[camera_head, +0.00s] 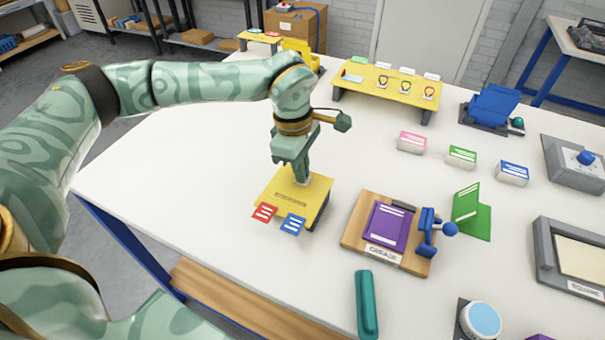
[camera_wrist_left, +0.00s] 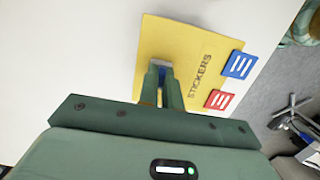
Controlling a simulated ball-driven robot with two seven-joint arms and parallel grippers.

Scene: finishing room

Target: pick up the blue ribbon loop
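My left gripper (camera_head: 301,180) points down over the yellow board marked STICKERS (camera_head: 313,190), which has a red tab and a blue tab at its front edge. In the left wrist view the fingers (camera_wrist_left: 161,72) are close together, with a small pale-and-blue thing (camera_wrist_left: 162,63) between their tips. I cannot tell whether it is the blue ribbon loop, or whether it touches the board. Several small pieces with dark reddish loops (camera_head: 406,87) stand on the yellow rack (camera_head: 390,95) at the back. No clearly blue loop shows there. My right gripper is not in view.
Right of the board are a wooden CREASE board (camera_head: 352,236) with a purple card and blue lever, and a teal bar (camera_head: 366,305). Pink (camera_head: 412,142), green (camera_head: 462,156) and blue (camera_head: 513,172) card stacks stand farther back. The table's left part is clear.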

